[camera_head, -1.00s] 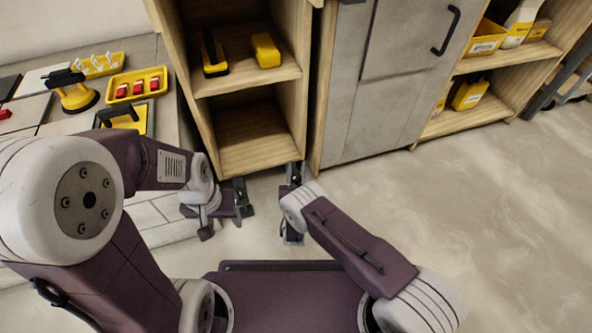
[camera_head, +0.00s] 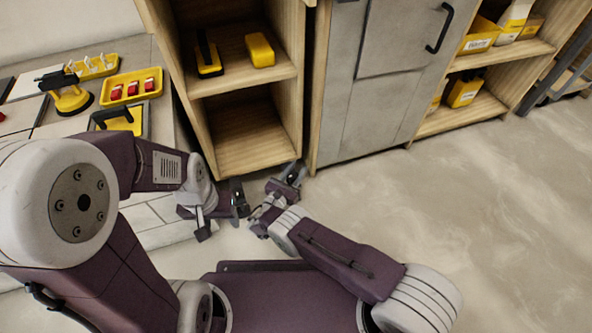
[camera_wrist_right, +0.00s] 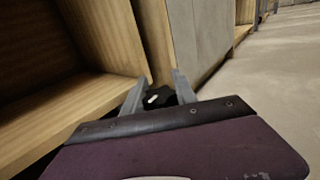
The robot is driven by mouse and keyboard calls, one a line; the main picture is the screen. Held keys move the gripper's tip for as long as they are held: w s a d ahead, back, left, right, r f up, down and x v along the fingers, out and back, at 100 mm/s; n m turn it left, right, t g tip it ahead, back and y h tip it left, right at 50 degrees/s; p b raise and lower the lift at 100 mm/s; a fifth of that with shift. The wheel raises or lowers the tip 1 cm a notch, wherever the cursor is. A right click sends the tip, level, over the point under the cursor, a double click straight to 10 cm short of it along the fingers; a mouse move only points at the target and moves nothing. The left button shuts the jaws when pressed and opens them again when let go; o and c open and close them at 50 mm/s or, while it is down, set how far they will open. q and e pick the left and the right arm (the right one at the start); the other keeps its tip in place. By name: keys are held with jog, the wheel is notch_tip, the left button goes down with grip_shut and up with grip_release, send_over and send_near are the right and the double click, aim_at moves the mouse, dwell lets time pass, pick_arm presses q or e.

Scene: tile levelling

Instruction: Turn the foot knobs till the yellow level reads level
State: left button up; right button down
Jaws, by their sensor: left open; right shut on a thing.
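A yellow block (camera_head: 260,49), which may be the level, lies on the upper shelf of the open wooden cabinet; its reading cannot be made out. In the right wrist view a dark knob (camera_wrist_right: 160,97) with a white mark sits at the cabinet's lower front corner. My right gripper (camera_wrist_right: 158,90) has its two fingers on either side of this knob and is shut on it; it also shows in the head view (camera_head: 284,182) at the cabinet's base. My left gripper (camera_head: 222,210) is open and empty, low before the cabinet's left front. Other foot knobs are not visible.
A black-and-yellow tool (camera_head: 209,55) shares the upper shelf; the lower shelf is empty. A grey-doored cabinet (camera_head: 374,80) stands to the right. Yellow trays (camera_head: 131,87) and tiling tools stand at left. Open floor (camera_head: 480,220) lies at right.

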dwell(0.3)
jog(key=c, duration=1)
grip_release()
